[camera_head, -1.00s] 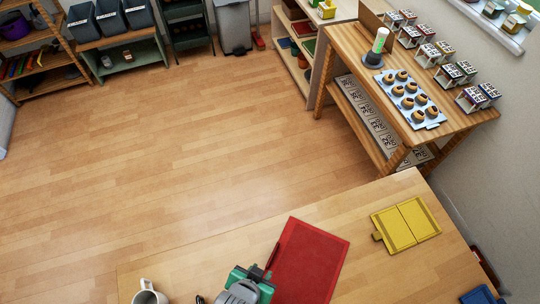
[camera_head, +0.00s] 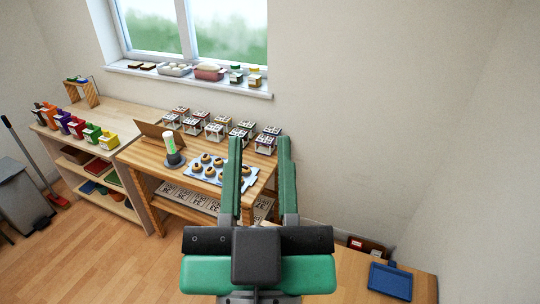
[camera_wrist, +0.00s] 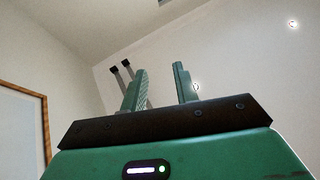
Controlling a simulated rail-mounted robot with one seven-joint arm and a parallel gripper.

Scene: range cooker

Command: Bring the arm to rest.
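My gripper (camera_head: 259,155) is green and black and stands upright in the lower middle of the head view. Its two fingers point up, apart, with nothing between them. The fingers overlap the right end of the wooden table (camera_head: 150,152) in the picture, and I see no contact. In the wrist view my gripper (camera_wrist: 158,85) also has its fingers spread and empty, with only wall and ceiling behind them.
A blue tray (camera_head: 390,281) lies on a wooden surface at lower right. Colored bins (camera_head: 76,127) stand left. The wall at right is bare.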

